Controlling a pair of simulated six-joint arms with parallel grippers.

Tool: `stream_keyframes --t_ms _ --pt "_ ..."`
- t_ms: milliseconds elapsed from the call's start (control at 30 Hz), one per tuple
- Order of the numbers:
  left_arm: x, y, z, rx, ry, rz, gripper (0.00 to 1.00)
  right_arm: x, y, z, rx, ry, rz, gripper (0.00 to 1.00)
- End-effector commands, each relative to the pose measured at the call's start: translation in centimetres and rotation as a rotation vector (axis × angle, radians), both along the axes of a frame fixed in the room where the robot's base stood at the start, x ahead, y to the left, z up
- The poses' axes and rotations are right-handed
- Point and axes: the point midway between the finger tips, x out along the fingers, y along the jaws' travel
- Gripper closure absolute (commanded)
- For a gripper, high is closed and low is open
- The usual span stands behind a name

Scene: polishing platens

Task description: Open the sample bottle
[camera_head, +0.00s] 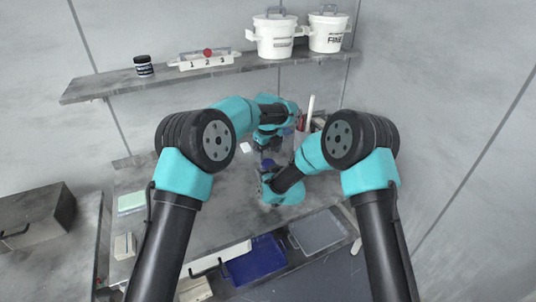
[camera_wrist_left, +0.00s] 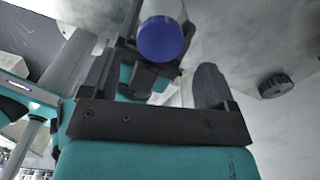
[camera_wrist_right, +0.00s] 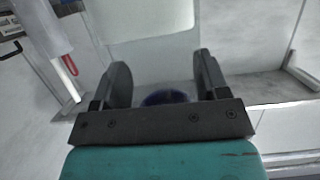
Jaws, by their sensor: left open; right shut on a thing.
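The sample bottle shows mainly by its round blue cap (camera_head: 266,164), at mid-bench between my two grippers in the head view. My right gripper (camera_head: 265,174) is shut on the bottle. In the right wrist view, the blue part (camera_wrist_right: 167,97) shows low between the fingers (camera_wrist_right: 163,85). My left gripper (camera_head: 267,146) is open, beyond the cap in the head view. In the left wrist view, the cap (camera_wrist_left: 160,39) faces the camera, between the open fingers (camera_wrist_left: 155,85) and apart from the right-hand finger. The bottle's body is mostly hidden.
A blue tray (camera_head: 255,262) and a grey tray (camera_head: 318,231) are at the bench front. Upright items (camera_head: 308,115) stand close behind my right arm. A small white piece (camera_head: 245,147) lies near my left gripper. The shelf (camera_head: 160,82) holds white tubs (camera_head: 275,38) and a dark jar (camera_head: 143,67).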

Motion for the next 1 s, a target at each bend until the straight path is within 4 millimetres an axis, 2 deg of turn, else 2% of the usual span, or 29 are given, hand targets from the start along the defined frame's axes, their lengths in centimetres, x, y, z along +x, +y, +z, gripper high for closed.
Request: stream_keyframes --t_ms 33,333,700,867,1000 --pt "0.0 0.0 0.0 0.0 0.0 0.0 0.19 0.0 0.0 0.0 0.0 0.001 0.001 0.3" --pt "0.0 0.0 -0.1 0.0 0.0 0.0 0.19 0.0 0.0 0.0 0.0 0.0 0.001 0.02" --pt "0.0 0.0 -0.1 0.0 0.0 0.0 0.19 -0.4 -0.2 0.2 0.0 0.0 0.001 0.02" --pt "0.0 0.0 -0.1 0.0 0.0 0.0 0.19 -1.8 -0.8 0.7 0.0 0.0 0.001 0.02" --pt "0.0 0.0 -0.1 0.0 0.0 0.0 0.19 -3.8 -1.7 1.3 0.0 0.001 0.001 0.02"
